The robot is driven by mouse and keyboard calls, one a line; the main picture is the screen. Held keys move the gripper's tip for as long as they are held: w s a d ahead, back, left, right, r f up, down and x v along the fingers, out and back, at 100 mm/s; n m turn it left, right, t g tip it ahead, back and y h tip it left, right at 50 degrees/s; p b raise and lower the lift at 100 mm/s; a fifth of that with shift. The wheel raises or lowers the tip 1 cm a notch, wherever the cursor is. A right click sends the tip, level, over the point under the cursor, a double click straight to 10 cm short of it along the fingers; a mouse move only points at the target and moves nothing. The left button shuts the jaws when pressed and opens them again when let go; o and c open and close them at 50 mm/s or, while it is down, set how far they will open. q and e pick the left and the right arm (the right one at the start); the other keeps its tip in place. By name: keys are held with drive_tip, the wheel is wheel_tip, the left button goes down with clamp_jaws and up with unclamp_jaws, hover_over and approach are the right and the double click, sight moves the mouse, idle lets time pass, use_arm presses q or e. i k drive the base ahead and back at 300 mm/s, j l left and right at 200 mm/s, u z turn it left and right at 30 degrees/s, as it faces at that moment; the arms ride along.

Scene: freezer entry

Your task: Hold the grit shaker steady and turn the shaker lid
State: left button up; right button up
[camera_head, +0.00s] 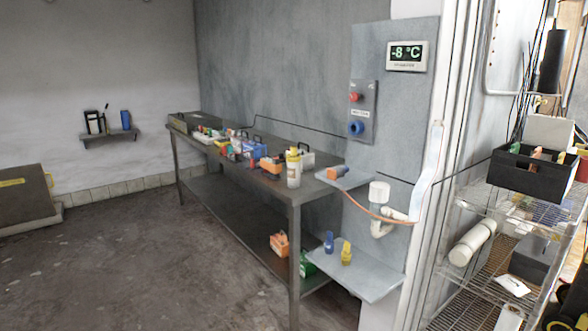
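A pale cylindrical container with a yellowish top (293,170) stands upright near the close end of the long dark workbench (308,189). It looks like the grit shaker, but it is too small to read any label. Its upper part looks like the shaker lid (293,153), and I cannot tell how it is seated. Neither of my grippers is in view, and nothing of mine touches the container.
Several small tools and boxes crowd the workbench. A small wall shelf (355,178) and a lower one (370,281) jut out beside its close end. A wire rack (478,290) with a black bin (536,178) stands at right. The floor (130,260) in front is clear.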

sight(293, 149)
drive_tip(key=z, duration=0.45)
drive_tip(key=i+j+z, duration=0.3)
drive_tip(key=j+z, duration=0.3)
drive_tip(key=i+j+z, duration=0.1)
drive_tip(key=j+z, duration=0.2)
drive_tip(key=j, duration=0.2)
